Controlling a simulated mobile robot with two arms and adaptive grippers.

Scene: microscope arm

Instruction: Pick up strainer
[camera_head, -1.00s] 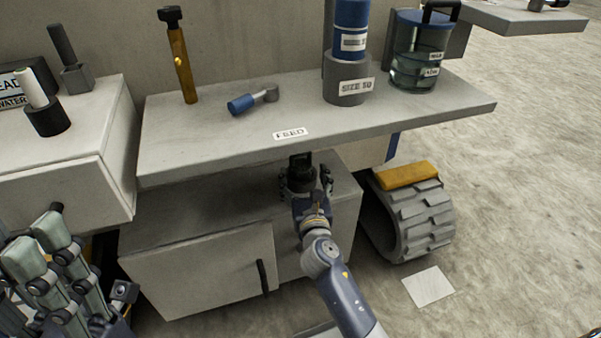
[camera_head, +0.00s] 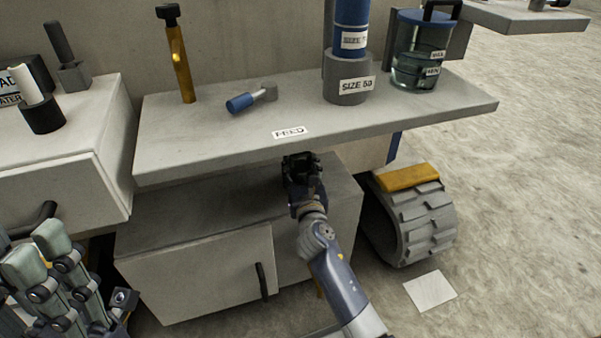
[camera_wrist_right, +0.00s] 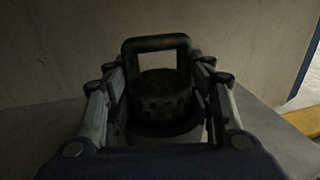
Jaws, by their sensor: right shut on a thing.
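The strainer (camera_wrist_right: 165,100) is a dark, round, perforated-looking body with a squared loop handle on top. In the right wrist view it stands upright between the fingers of my right gripper (camera_wrist_right: 160,88), which is shut on it. In the head view my right gripper (camera_head: 301,165) is just below the front edge of the upper shelf, over the lower cabinet, and largely hides the strainer. I cannot tell whether the strainer still touches the cabinet top.
The overhanging shelf (camera_head: 215,135) holds a yellow-handled tool (camera_head: 182,72), a blue-handled piece (camera_head: 240,102), a grey-and-blue cylinder (camera_head: 348,88) and a clear jar (camera_head: 417,65). The lower cabinet (camera_head: 200,275) is beneath. A tread wheel (camera_head: 425,225) stands right.

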